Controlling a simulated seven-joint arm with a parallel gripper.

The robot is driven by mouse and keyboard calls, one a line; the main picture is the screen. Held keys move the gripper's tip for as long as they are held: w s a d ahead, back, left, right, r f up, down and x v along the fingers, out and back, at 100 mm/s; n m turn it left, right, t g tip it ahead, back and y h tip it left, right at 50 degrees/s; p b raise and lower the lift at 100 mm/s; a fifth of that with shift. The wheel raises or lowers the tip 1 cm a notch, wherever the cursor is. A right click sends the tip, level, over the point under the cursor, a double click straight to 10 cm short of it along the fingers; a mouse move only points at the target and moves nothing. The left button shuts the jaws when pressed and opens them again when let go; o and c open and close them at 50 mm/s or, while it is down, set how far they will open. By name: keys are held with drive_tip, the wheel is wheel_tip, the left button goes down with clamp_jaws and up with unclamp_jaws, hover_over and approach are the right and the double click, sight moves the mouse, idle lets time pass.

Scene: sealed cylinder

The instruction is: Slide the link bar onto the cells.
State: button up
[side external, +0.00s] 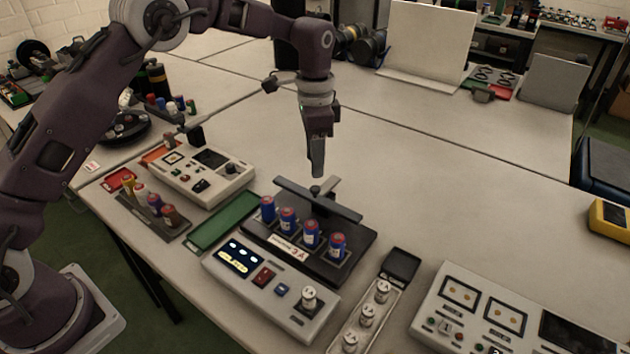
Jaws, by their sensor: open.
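The link bar (338,206) is a long grey bar with a small dark knob at its middle. It sits raised behind the cells, seemingly on a dark holder. My gripper (316,172) points down just above the bar's knob. Its fingers overlap in this view, so the gap between them is hidden. I see nothing held in it.
A white control box (270,292) with lit displays lies in front of the base. A green tray (224,221) lies to the left. A tray of white knobbed pieces (367,315) and a larger panel (520,316) lie to the right. The table behind the bar is clear.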

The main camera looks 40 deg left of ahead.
sight(315, 188)
wheel_tip(315, 188, down, 7)
drive_tip(key=shift+r, duration=0.15)
drive_tip(key=shift+c, duration=0.2)
clamp_jaws()
idle(1.3)
